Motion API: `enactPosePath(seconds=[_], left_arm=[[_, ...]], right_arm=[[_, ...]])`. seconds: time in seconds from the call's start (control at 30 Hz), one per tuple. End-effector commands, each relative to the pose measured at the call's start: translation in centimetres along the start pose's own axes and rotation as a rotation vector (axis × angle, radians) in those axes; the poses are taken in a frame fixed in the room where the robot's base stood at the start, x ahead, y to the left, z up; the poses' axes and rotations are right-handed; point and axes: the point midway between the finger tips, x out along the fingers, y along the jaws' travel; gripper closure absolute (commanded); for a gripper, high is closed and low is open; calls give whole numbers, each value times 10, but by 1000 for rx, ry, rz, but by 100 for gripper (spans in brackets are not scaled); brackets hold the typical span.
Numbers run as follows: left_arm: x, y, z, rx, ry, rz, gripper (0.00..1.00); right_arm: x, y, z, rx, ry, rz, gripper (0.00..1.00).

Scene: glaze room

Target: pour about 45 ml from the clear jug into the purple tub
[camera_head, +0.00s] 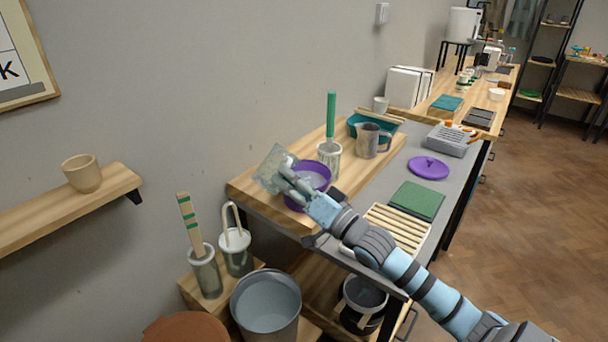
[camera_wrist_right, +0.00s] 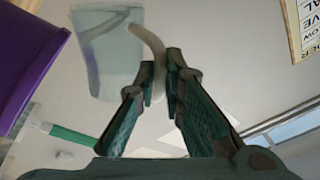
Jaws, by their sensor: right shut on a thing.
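The clear jug (camera_head: 270,171) is in the air at the left side of the purple tub (camera_head: 318,168), and it looks tilted in the head view. My right gripper (camera_head: 292,178) is shut on the jug's handle; in the right wrist view the fingers (camera_wrist_right: 161,78) close around the curved handle, with the jug (camera_wrist_right: 108,60) beyond them. The purple tub stands on the wooden bench top, partly hidden by my gripper; its wall shows at the left of the wrist view (camera_wrist_right: 28,65). I cannot make out a stream or the liquid level. My left gripper is out of view.
A white pot with a green-handled tool (camera_head: 330,150), a grey jug (camera_head: 367,140) and a teal basin (camera_head: 372,121) stand behind the tub. A purple lid (camera_head: 428,167), green mat (camera_head: 416,201) and slatted rack (camera_head: 392,229) lie right. A bucket (camera_head: 266,305) stands below.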

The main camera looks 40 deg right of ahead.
Motion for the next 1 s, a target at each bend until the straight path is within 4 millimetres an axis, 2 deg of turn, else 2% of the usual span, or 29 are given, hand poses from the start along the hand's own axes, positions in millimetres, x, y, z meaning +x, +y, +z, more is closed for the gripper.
enactPosePath(seconds=[1.0], left_arm=[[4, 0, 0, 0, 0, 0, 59]], right_arm=[[0, -1, 1, -26, -6, -2, 100]])
